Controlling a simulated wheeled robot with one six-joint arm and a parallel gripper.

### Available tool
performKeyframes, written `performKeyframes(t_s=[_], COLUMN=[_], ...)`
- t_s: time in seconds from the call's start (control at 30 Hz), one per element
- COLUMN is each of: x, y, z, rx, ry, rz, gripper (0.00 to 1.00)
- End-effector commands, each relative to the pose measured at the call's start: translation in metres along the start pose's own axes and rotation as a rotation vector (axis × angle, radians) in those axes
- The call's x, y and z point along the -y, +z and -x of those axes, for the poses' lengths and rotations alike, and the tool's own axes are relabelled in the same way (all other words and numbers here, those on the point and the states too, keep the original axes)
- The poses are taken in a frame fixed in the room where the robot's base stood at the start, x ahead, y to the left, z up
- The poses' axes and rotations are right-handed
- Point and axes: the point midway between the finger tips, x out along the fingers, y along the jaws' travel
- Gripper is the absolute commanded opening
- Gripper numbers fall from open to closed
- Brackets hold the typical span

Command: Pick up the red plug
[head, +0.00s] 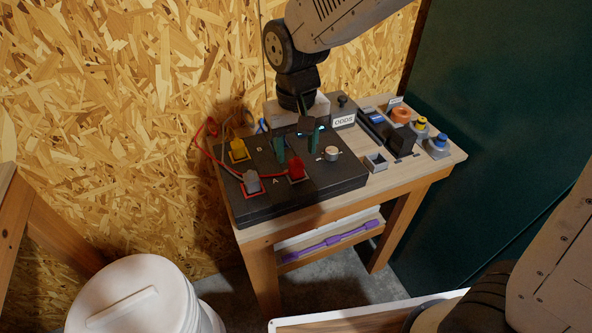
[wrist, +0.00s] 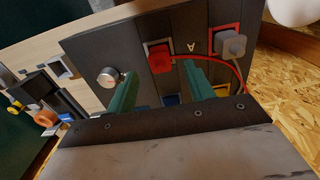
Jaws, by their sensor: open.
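The red plug (head: 296,169) sits upright in a socket on the dark panel (head: 330,190), near the panel's front edge. In the wrist view the red plug (wrist: 159,59) stands in a pale-framed square, with a red cable running off to the right. My gripper (head: 296,146) is open and empty, its two green fingers pointing down over the panel, behind the plug in the head view. In the wrist view the gripper's fingertips (wrist: 159,68) lie on either side of the plug in the picture. The gap between fingertips and plug is hard to judge.
A round knob (head: 331,153) is right of the red plug. Small devices and an ODDS box (head: 343,121) stand on the bench's right.

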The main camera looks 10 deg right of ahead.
Motion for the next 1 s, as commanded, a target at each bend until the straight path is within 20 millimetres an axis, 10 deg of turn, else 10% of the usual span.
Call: performKeyframes(t_s=[0.6,0.8,1.0], x=[0.0,0.0,0.0], y=[0.001,0.001,0.001], z=[-0.05,-0.05,-0.05], rx=[0.0,0.0,0.0], ry=[0.0,0.0,0.0], rz=[-0.001,-0.001,0.0], gripper=[0.53,0.05,0.05])
